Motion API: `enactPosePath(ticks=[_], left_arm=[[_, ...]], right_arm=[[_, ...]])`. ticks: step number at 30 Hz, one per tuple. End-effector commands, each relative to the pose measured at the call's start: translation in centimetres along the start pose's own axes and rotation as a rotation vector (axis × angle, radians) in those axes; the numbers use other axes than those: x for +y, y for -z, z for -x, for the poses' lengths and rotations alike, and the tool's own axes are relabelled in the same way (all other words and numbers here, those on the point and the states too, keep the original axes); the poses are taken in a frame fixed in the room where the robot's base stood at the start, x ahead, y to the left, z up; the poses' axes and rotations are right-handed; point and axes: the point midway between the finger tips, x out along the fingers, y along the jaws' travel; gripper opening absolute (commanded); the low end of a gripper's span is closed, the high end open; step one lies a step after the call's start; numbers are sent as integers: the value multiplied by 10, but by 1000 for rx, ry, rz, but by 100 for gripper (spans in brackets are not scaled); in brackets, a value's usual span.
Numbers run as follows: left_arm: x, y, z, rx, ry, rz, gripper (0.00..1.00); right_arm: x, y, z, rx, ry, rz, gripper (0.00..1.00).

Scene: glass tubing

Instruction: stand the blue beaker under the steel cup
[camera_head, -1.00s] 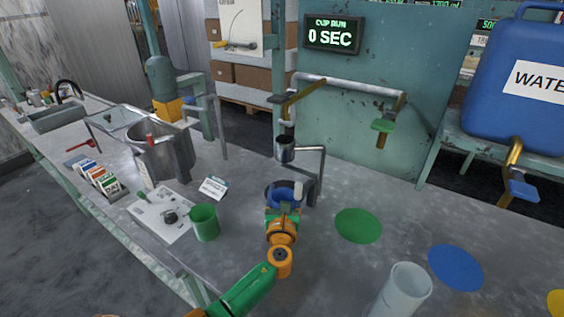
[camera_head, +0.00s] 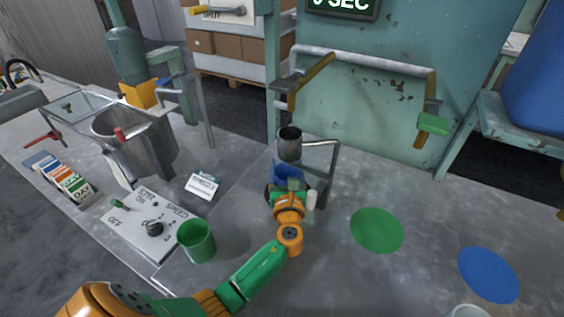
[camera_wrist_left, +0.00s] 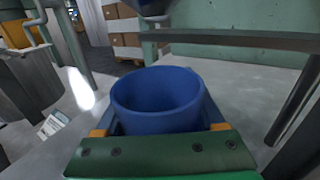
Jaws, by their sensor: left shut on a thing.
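The blue beaker (camera_head: 284,173) is upright, its mouth open in the left wrist view (camera_wrist_left: 158,106). My left gripper (camera_head: 288,186) is shut on it, with a finger on each side. The steel cup (camera_head: 290,144) hangs on a bent metal stand (camera_head: 327,165) just above and behind the beaker in the head view. In the wrist view, a rounded metal underside (camera_wrist_left: 150,8), likely the cup, shows beyond the beaker's far rim. The beaker's base is hidden, so I cannot tell whether it rests on anything. My right gripper is not in view.
A green beaker (camera_head: 196,241) stands by the control panel (camera_head: 152,226). A large steel pot (camera_head: 140,145) is at the left. Green (camera_head: 377,230) and blue (camera_head: 488,274) discs lie on the bench at the right.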

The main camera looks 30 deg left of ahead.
Motion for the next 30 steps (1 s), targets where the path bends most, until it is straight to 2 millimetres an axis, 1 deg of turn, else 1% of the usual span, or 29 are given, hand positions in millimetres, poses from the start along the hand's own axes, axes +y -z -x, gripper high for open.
enactPosePath(ticks=[7, 8, 9, 10, 11, 17, 20, 23, 25, 30], left_arm=[[0, 7, 0, 3, 0, -1, 0], [0, 6, 0, 3, 0, -1, 76], [0, 6, 0, 3, 0, -1, 87], [0, 6, 0, 3, 0, -1, 95], [0, 6, 0, 2, 0, -1, 100], [0, 5, 0, 2, 0, -1, 100], [0, -3, 0, 1, 0, 0, 100], [0, -2, 16, 4, 1, -4, 100], [0, -4, 32, 5, 2, -1, 100], [0, -2, 72, 5, 2, -2, 100]], right_arm=[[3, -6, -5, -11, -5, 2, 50], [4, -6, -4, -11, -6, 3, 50], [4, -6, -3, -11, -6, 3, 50], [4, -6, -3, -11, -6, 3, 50], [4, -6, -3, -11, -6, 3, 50], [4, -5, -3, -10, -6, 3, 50], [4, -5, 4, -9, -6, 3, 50], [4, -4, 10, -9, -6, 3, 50], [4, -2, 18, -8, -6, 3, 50], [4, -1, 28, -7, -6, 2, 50]])
